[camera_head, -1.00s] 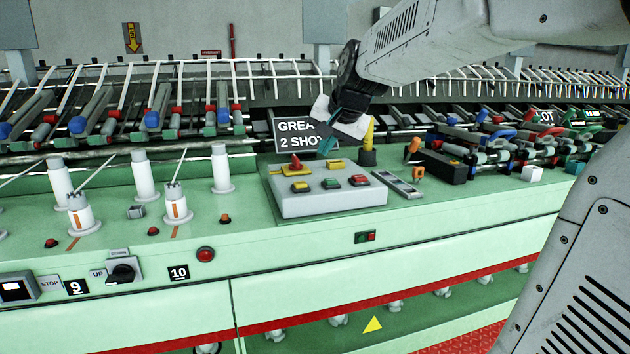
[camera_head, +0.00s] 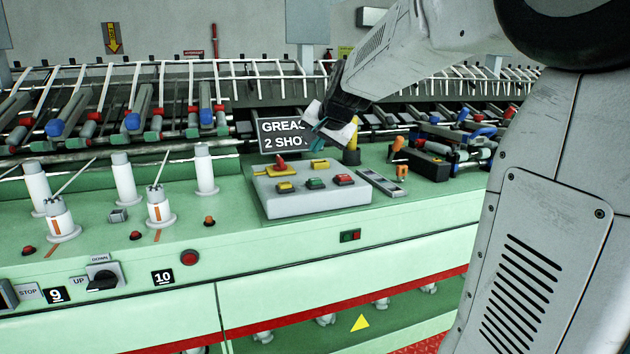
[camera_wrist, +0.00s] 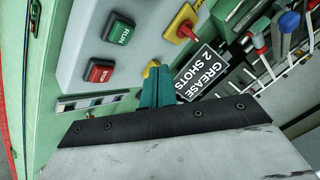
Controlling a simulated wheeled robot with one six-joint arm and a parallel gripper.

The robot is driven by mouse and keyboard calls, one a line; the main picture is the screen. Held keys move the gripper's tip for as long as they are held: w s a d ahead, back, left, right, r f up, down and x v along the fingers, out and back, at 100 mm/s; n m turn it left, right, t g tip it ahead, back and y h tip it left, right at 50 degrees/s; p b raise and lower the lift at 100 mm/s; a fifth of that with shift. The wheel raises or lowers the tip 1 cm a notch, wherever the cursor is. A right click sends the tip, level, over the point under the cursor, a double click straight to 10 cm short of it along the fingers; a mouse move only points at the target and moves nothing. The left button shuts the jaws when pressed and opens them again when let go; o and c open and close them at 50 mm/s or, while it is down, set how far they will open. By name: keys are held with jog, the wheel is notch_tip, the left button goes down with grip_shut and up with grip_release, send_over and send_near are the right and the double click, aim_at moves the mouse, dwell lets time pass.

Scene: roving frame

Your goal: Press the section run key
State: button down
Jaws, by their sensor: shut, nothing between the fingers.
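The run key is a green push button labelled RUN (camera_wrist: 118,30) in the wrist view. In the head view the green key (camera_head: 316,183) sits in the front row of a grey control box (camera_head: 315,203), between a yellow key (camera_head: 285,187) and a red key (camera_head: 344,179). The red one reads STOP (camera_wrist: 100,70) in the wrist view. My gripper (camera_head: 317,146) is shut and empty, its teal fingers above the back of the box, apart from the green key. In the wrist view the fingertips (camera_wrist: 155,70) partly cover something yellow.
A "GREASE 2 SHOTS" sign (camera_head: 282,135) stands behind the box, close to my gripper. A red knob on a yellow plate (camera_head: 280,163) rises at the box's back left. White posts (camera_head: 124,178) stand left.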

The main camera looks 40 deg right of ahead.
aim_at(317, 181)
jog(key=shift+f, duration=2.7)
jog(key=shift+f, duration=0.4)
jog(key=shift+f, duration=0.4)
dwell(0.4)
jog(key=shift+r, duration=0.85)
jog(key=shift+r, duration=2.5)
